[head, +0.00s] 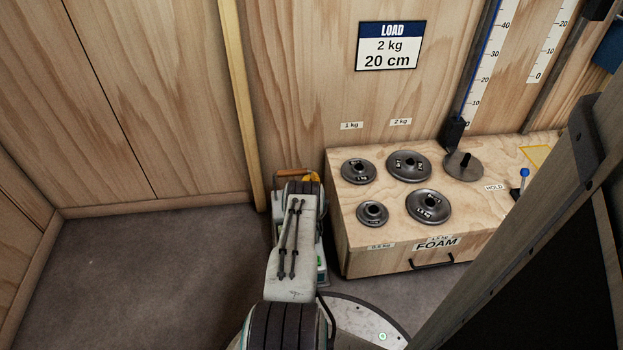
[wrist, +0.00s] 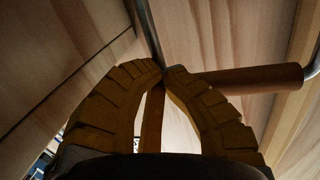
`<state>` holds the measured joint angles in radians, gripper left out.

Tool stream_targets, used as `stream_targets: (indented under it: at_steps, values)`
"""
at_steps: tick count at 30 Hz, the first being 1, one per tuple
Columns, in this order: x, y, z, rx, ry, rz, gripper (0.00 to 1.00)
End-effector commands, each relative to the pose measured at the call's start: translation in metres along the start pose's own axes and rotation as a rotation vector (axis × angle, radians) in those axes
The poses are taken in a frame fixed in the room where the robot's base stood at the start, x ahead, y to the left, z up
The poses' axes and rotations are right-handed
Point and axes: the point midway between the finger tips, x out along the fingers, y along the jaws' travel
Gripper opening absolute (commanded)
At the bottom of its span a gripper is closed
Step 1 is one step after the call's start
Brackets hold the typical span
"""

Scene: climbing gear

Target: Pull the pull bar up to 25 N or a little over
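The pull bar (head: 294,173) is a short orange-brown rod by the wall in the head view, beyond the end of my arm. In the wrist view the pull bar (wrist: 255,80) runs to the right from behind one finger, with bent grey metal at its far end. My gripper (wrist: 164,69) has two ribbed yellow fingers whose tips come almost together at the bar's near end, where a grey metal rod comes down. The fingertips hide this spot, so I cannot tell whether they pinch anything. In the head view only a bit of my yellow gripper (head: 312,178) shows. No force reading is visible.
A wooden box (head: 365,225) with several weight plates stands right of my arm. A LOAD sign (head: 389,46) reading 2 kg, 20 cm hangs above. A pale upright batten (head: 240,100) is on the wall. Bare floor (head: 150,270) lies to the left.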

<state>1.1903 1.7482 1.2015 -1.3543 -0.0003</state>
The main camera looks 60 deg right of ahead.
Motion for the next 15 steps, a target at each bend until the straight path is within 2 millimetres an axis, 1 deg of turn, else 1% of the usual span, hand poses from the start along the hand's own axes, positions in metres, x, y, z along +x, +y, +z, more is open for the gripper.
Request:
stream_targets:
  at_steps: [1, 15]
  values:
    - [0.008, 0.006, -0.015, 0.002, 0.043, 0.009, 0.0]
    - [0.009, 0.006, 0.002, 0.003, 0.044, 0.009, 0.0]
